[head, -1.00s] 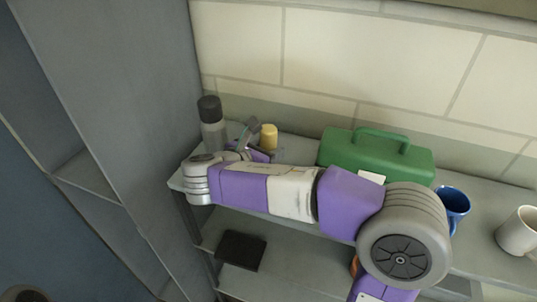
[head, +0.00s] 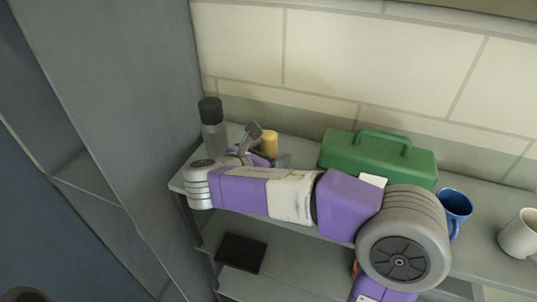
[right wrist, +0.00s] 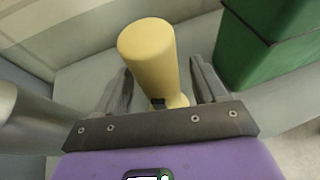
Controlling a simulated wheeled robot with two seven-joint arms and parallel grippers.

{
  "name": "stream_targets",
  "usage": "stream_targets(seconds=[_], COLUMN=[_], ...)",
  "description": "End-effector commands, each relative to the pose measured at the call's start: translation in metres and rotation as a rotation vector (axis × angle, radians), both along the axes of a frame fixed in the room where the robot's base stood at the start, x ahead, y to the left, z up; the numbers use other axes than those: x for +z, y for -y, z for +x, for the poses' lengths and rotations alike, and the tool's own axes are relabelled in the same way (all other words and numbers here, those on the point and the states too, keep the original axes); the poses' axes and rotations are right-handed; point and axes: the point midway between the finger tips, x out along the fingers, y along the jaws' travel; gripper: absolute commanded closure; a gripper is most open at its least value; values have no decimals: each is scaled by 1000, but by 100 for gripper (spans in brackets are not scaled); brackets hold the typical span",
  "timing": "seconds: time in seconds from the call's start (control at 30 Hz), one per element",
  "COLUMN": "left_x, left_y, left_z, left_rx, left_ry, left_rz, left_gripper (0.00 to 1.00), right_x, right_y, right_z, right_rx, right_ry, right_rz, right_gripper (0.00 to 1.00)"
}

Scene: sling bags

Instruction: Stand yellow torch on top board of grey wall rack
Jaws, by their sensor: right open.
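The yellow torch (head: 269,143) stands upright on the top board (head: 304,149) of the grey wall rack, towards its left end. In the right wrist view, the torch (right wrist: 150,55) rises between the two spread fingers of my right gripper (right wrist: 161,72). A gap shows on each side of it, and its lower end is partly hidden by the gripper. In the head view, my right gripper (head: 268,147) is open at the torch, and my forearm hides part of the board's front. My left gripper is not in view.
A grey bottle with a black cap (head: 211,125) stands left of the torch. A green toolbox (head: 378,162) stands to its right, then a blue mug (head: 453,207) and a white mug (head: 519,235). A dark flat box (head: 241,252) lies on the lower board. A tall grey panel (head: 120,120) is at left.

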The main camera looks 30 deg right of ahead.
Motion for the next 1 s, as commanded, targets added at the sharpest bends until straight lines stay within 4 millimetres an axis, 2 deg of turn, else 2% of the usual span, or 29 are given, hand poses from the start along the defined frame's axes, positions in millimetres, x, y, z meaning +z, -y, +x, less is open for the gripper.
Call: stream_targets(seconds=[0.5,0.7,1.0], left_x=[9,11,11], left_y=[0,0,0], left_z=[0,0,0], left_rx=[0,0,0], left_ry=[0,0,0], left_rz=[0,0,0], left_gripper=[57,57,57], right_x=[38,45,45], right_y=[-82,-97,-99], right_z=[-41,-49,-51], right_rx=[5,3,1], right_ry=[1,0,0], right_rz=[0,1,0], right_gripper=[29,29,29])
